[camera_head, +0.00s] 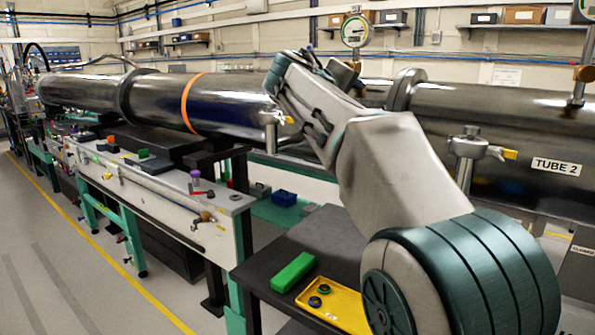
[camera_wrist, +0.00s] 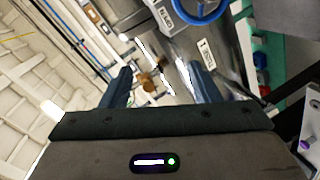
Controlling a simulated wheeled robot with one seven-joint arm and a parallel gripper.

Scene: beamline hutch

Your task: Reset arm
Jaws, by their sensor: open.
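My arm is raised and folded in front of the large metal beam tube (camera_head: 160,100) in the head view. My gripper is hidden behind my own arm there, or too small to make out. In the wrist view my gripper (camera_wrist: 162,80) shows two dark fingers set wide apart, with nothing held between them. Past the fingertips are a brass fitting (camera_wrist: 150,84), parts of the tube and a white label. The wrist view is tilted, with the ceiling on the left.
A dark cart below my arm holds a green block (camera_head: 292,272) and a yellow tray (camera_head: 338,303) with small dark rings. A long bench (camera_head: 150,190) with small parts runs along the left. A dial gauge (camera_head: 355,31) stands above the tube. The left floor is clear.

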